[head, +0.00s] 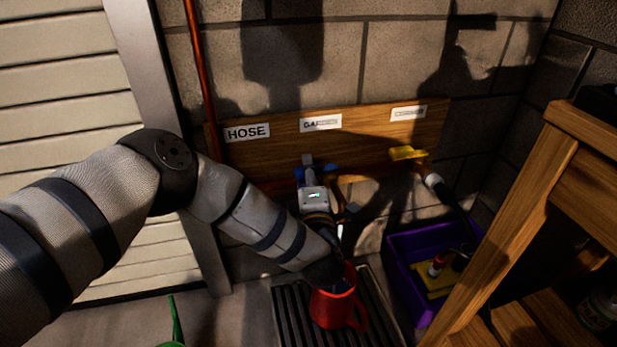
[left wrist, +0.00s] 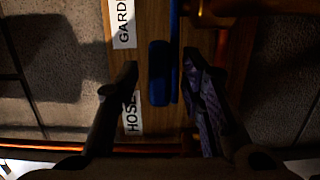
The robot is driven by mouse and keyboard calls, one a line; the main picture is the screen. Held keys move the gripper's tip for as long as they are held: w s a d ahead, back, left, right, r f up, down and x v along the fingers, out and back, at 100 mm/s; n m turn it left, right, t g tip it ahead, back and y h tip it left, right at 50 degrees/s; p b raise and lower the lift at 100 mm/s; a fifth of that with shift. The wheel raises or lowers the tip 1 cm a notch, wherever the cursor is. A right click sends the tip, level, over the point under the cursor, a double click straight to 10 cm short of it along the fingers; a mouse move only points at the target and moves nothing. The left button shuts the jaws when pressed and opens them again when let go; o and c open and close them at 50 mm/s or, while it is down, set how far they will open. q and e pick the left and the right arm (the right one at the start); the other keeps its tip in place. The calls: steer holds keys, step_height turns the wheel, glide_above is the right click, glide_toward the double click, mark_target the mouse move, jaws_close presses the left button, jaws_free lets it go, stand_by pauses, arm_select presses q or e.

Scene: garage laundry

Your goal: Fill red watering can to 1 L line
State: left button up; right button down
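The red watering can (head: 333,309) stands on a dark slatted drain grate (head: 290,312) below the wall board. Part of its rim is behind my left arm, and no line or water level can be made out. A blue tap handle (head: 325,169) sits on the board under the middle label; it also shows in the left wrist view (left wrist: 160,72). My left gripper (head: 314,168) is at this handle. In the left wrist view my left gripper (left wrist: 162,85) is open, one finger on each side of the blue handle, with gaps visible. My right gripper is not in view.
The wooden board carries a HOSE label (head: 247,132), a middle label (head: 321,122) starting GARD, and a third unreadable label (head: 409,113) above a yellow handle (head: 407,153). A purple crate (head: 402,275) stands right of the grate. A wooden bench (head: 520,215) blocks the right side.

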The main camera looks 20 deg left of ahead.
arm_select(q)
jaws_close()
steer(key=shift+w+a+r+p, duration=0.15)
steer(key=shift+a+r+p, duration=0.1)
steer(key=shift+r+p, duration=0.1)
steer(key=shift+w+a+r+m+t+h+p, duration=0.15)
steer(key=shift+m+t+h+p, duration=0.15)
steer(key=shift+h, duration=0.2)
steer(key=shift+a+m+t+h+p, duration=0.1)
steer(key=shift+a+m+t+h, duration=0.1)
steer(key=shift+m+h, duration=0.25)
steer(key=shift+w+a+f+m+h, duration=0.15)
steer(key=shift+m+h, duration=0.2)
steer(key=shift+h, duration=0.25)
steer(key=shift+w+f+m+h, duration=0.15)
steer(key=shift+m+h, duration=0.15)
steer(key=shift+h, duration=0.25)
steer(key=shift+r, duration=0.1)
jaws_free()
